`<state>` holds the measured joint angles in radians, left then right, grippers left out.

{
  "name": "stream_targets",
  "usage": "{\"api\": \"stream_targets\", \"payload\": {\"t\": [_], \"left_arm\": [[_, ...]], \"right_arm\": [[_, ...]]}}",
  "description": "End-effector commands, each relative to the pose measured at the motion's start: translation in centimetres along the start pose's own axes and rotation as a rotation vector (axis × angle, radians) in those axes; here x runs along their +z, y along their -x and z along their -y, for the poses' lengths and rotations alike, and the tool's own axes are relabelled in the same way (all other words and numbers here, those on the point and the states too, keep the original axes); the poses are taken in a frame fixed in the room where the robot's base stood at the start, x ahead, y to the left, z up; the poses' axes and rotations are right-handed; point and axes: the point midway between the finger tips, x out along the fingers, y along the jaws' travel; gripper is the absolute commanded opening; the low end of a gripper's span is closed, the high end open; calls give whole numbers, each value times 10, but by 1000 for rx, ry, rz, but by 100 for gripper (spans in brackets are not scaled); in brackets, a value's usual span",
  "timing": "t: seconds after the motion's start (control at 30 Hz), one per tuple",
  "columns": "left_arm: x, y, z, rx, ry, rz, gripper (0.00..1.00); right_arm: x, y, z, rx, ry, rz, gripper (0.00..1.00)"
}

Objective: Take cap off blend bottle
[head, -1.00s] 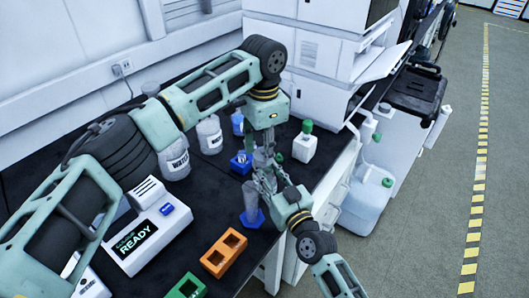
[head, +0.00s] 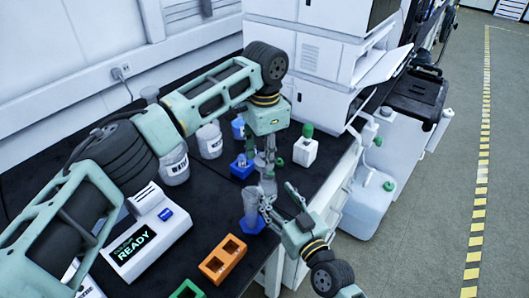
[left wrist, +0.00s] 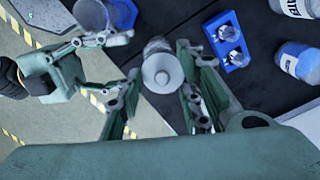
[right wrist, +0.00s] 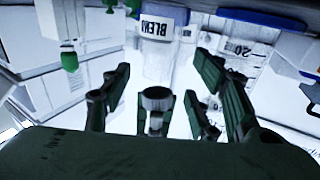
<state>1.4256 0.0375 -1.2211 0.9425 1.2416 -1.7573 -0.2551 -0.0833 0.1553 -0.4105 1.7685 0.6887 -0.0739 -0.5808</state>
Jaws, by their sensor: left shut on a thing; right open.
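The blend bottle (right wrist: 158,45) is clear with a lettered white label and appears upside down in the right wrist view. A grey round cap (right wrist: 156,98) shows in front of my right fingers. My left gripper (head: 268,170) points down and is shut on the blend bottle, whose grey body shows below it in the head view (head: 268,187). In the left wrist view the round grey top (left wrist: 162,74) lies between my left fingers. My right gripper (head: 278,203) is open and empty, low and to the right. The exact finger contact is partly hidden.
A graduated cylinder (head: 250,203) on a blue base stands close to both grippers. A blue holder (head: 242,168), water bottle (head: 174,166), green-capped bottle (head: 305,150), orange rack (head: 223,258) and READY device (head: 147,232) share the black bench. The bench edge is near on the right.

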Motion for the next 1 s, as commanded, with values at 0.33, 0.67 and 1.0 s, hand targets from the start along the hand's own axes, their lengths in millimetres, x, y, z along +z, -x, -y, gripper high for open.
{"api": "stream_targets", "payload": {"t": [0.33,0.67,1.0], "left_arm": [[0,0,0,0,0,0,0],[0,0,0,0,0,0,0],[-1,53,0,5,0,5,0]], "right_arm": [[1,58,0,-1,2,3,55],[0,64,0,0,1,1,55],[-15,84,19,-67,-6,200,55]]}}
